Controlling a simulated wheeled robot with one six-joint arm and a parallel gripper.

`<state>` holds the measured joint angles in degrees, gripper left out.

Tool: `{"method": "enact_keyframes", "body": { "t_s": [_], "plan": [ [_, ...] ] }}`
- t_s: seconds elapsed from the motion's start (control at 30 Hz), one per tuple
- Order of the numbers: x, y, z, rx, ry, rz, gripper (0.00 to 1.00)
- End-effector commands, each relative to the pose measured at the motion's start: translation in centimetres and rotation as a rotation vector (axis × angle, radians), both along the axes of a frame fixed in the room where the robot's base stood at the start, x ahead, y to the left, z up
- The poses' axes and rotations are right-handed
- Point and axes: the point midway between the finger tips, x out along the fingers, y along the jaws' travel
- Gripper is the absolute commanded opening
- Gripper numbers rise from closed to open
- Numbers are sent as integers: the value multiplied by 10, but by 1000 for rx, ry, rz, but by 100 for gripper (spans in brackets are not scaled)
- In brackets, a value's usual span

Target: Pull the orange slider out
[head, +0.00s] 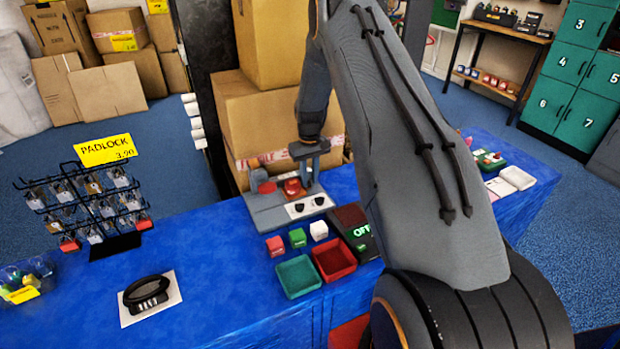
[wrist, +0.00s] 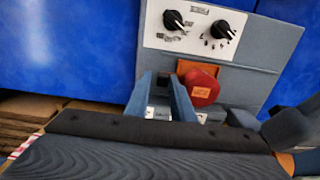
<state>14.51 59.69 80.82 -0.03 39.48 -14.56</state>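A grey control panel (head: 262,214) stands on the blue counter, with two black knobs on a white plate (wrist: 200,30). A red button (wrist: 200,88) sits below the plate in the wrist view, with an orange-brown piece (wrist: 187,66) behind it. My gripper (head: 306,172) is over the panel beside the red button. In the wrist view its two fingers (wrist: 161,100) are apart. A small dark piece shows between them; no grip on it is visible.
Red (head: 334,259) and green (head: 298,277) trays, small cubes and a dark box reading OFF stand in front of the panel. Cartons (head: 250,110) rise behind it. A padlock rack (head: 92,205) stands at left. The counter between rack and panel is clear.

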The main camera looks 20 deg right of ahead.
Motion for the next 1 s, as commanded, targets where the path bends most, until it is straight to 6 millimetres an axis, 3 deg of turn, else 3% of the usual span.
{"method": "enact_keyframes", "body": {
  "t_s": [0.17,0.6,1.0],
  "plan": [
    [1,0,11,0,-2,-1,22],
    [0,-1,70,0,-1,-1,22],
    [0,-1,78,0,0,-2,22]
  ]
}}
